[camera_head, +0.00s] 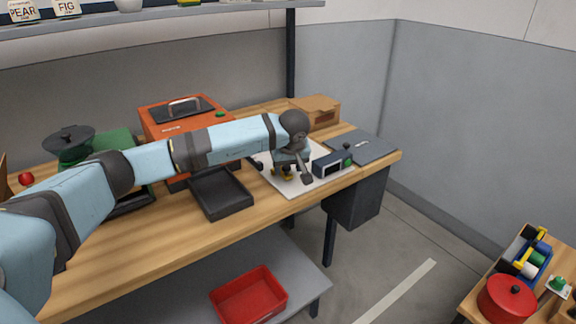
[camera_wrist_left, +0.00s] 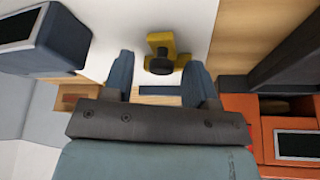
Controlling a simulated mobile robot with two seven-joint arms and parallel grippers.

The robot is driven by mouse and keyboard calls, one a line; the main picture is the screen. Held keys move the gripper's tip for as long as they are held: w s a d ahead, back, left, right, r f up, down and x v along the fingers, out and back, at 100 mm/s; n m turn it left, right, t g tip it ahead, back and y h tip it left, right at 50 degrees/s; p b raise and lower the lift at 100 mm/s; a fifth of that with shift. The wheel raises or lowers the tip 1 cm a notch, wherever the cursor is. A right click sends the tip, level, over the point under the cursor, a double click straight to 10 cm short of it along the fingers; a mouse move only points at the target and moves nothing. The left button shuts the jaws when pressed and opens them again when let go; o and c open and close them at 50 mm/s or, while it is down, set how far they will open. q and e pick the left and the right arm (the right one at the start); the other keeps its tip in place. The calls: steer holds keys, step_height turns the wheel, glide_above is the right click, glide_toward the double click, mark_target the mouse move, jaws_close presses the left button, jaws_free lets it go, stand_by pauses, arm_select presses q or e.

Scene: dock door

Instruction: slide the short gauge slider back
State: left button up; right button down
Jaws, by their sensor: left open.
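A white plate (camera_head: 308,184) lies on the bench, and its pale surface also shows in the left wrist view (camera_wrist_left: 200,20). A yellow piece with a dark round knob (camera_wrist_left: 161,54) stands on it and looks like the gauge slider; I cannot tell whether it is the short one. In the head view only small yellow bits (camera_head: 288,177) show under my gripper. My left gripper (camera_head: 291,172) points down over the plate, open. In the left wrist view its fingers (camera_wrist_left: 160,68) are on either side of the knob, with gaps; contact is not visible.
A grey-blue box with a dark screen (camera_head: 332,163) stands close right of my left gripper. A black tray (camera_head: 221,193) and an orange machine (camera_head: 160,120) are to the left. A cardboard box (camera_head: 316,110) and a flat grey case (camera_head: 364,147) are behind and right.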

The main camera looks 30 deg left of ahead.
arm_select(q)
steer(key=p+v, duration=0.1)
steer(key=v, duration=1.3)
arm_select(e)
steer(key=shift+r, duration=0.3)
arm_select(q)
steer(key=shift+f, duration=0.15)
